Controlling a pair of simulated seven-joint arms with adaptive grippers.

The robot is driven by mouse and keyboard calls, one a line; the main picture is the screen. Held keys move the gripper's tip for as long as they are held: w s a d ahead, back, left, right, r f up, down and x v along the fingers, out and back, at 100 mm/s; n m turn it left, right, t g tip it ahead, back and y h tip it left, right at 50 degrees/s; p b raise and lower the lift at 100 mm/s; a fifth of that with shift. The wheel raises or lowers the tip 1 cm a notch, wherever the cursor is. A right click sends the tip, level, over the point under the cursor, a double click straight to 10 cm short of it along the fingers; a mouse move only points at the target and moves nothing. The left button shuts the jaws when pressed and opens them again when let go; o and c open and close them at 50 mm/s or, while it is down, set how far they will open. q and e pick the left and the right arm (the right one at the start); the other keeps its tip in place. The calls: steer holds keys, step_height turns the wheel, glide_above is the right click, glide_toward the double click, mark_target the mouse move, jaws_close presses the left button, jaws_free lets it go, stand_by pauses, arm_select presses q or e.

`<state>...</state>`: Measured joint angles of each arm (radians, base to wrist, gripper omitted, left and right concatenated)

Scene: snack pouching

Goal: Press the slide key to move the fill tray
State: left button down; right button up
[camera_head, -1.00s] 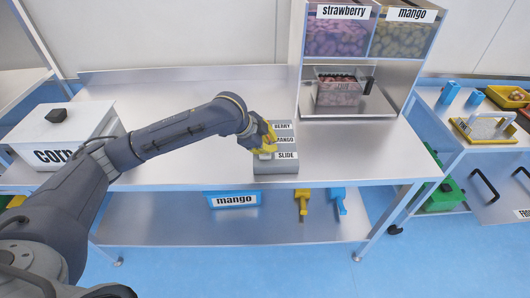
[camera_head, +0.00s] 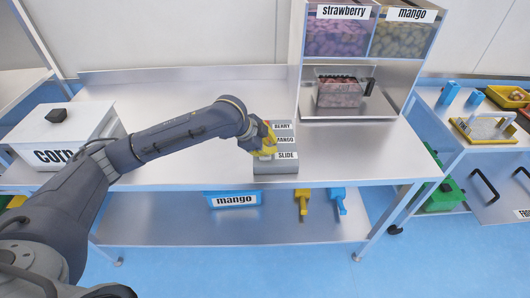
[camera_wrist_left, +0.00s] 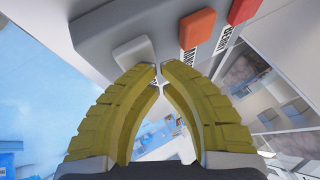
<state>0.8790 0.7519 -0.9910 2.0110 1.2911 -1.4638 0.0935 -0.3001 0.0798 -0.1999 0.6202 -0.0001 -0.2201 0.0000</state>
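The grey control box (camera_head: 276,168) stands near the table's front edge, with labels for berry, mango and slide. In the left wrist view its white key (camera_wrist_left: 133,53) sits beside the orange key (camera_wrist_left: 198,28) and the red key (camera_wrist_left: 242,10). My left gripper (camera_head: 266,148) has yellow fingers and is over the box by the slide label. In the wrist view its fingertips (camera_wrist_left: 159,68) are together, empty, close to the white key; I cannot tell whether they touch it. The clear fill tray (camera_head: 340,96) holds dark red pieces under the dispensers. My right gripper is not in view.
Strawberry (camera_head: 338,38) and mango (camera_head: 402,42) bins stand above the fill tray. A white corn box (camera_head: 62,138) is at the table's left. A mango-labelled blue bin (camera_head: 234,200) and yellow and blue tools are on the lower shelf. The table's middle is clear.

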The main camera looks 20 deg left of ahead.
arm_select(q)
steer(key=shift+r, duration=0.15)
stand_by(0.4)
steer(key=shift+r, duration=3.25)
